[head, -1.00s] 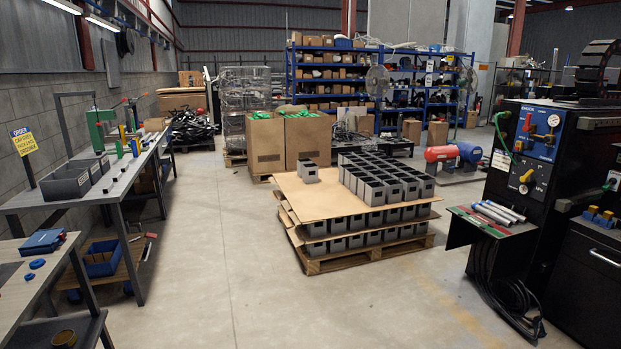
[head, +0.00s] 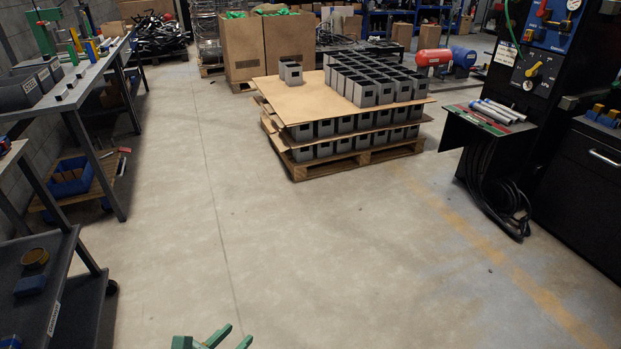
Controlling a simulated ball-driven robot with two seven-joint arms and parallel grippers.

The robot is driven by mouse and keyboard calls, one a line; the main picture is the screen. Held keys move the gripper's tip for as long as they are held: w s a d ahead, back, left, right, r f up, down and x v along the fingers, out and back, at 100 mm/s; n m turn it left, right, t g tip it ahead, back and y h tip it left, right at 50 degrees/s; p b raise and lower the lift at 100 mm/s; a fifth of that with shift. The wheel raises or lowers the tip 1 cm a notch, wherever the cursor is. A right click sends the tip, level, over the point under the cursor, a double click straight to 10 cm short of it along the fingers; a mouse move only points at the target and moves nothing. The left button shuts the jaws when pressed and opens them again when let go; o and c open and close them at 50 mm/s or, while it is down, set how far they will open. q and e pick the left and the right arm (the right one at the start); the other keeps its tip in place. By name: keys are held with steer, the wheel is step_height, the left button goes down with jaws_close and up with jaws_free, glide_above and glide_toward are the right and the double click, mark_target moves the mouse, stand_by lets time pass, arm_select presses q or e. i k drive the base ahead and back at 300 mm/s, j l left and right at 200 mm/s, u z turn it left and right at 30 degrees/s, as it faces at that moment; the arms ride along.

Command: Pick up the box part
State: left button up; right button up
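Many grey open-topped box parts (head: 376,92) stand in tight rows on a stacked pallet in the middle distance. One box part (head: 290,75) stands apart from the rows, upright on the cardboard sheet (head: 300,103) near its back left. More boxes show in layers under the sheets. My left gripper (head: 229,339) just enters at the bottom edge, with green fingertips apart and nothing seen between them. It is far from the boxes, and most of it is cut off by the frame. My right gripper is not in view.
A wooden pallet (head: 360,162) bears the stack. Workbenches (head: 72,103) line the left side, with a dark cart (head: 48,275) in front. A black machine (head: 535,100) with a tool shelf and hanging cables stands at right. The floor (head: 270,240) before the pallet is clear.

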mark_target(294, 75)
steer(key=i+j+u, duration=0.45)
steer(key=i, duration=0.45)
steer(key=i+u, duration=0.4)
steer(key=i, duration=0.5)
steer(key=i+z, duration=0.1)
steer(key=i, duration=1.25)
steer(key=i+j+z, duration=0.1)
steer(key=i, duration=1.9)
steer(key=i+j+z, duration=0.15)
steer(key=i, duration=0.5)
steer(key=i+z, duration=0.35)
steer(key=i+j+z, duration=0.1)
steer(key=i+z, duration=0.25)
steer(key=i, duration=0.2)
steer(key=i+l+z, duration=0.1)
steer(key=i+z, duration=0.15)
steer(key=z, duration=0.15)
steer(key=i+z, duration=0.25)
steer(key=z, duration=0.15)
steer(key=i+z, duration=0.4)
steer(key=k, duration=0.1)
